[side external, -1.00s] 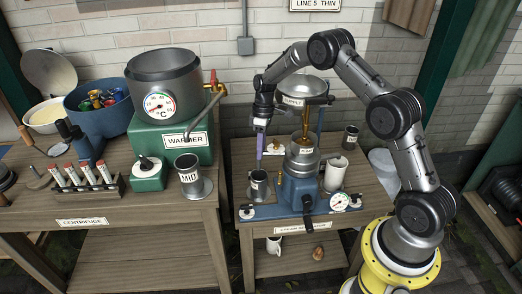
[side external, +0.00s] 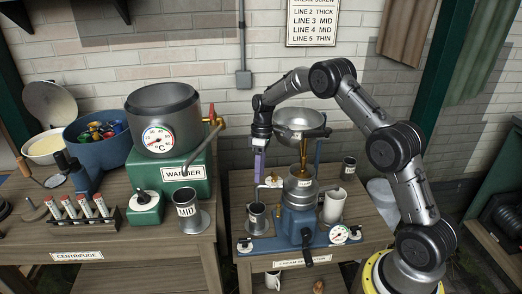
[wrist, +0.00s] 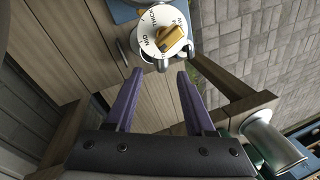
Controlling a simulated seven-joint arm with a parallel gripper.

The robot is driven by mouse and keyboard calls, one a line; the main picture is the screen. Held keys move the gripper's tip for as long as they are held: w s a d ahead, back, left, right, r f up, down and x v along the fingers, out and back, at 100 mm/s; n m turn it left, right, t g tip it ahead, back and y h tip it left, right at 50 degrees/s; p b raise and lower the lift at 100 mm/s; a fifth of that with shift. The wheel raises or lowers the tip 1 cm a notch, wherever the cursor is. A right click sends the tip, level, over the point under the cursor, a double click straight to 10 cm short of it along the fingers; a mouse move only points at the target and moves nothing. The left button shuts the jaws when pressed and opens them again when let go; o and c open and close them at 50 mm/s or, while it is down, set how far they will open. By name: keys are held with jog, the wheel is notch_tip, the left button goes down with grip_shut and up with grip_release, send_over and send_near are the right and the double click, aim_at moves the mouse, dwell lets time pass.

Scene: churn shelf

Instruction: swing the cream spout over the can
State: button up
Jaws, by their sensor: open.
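The cream separator stands on the right table with a blue base (side external: 298,222) and a grey body (side external: 299,188) under a metal bowl (side external: 300,118). A thin grey spout (side external: 268,187) seems to reach left from the body above a small metal can (side external: 257,217); its exact end is hard to tell. My gripper (side external: 259,181) points down with purple fingers, above and apart from the can, left of the bowl. In the wrist view my gripper (wrist: 159,73) is open and empty. A white dial with a gold knob (wrist: 168,40) lies beyond the fingertips.
A gap separates the tables.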

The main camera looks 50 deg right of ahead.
jog(key=v, duration=0.9)
jog(key=shift+r, duration=0.4)
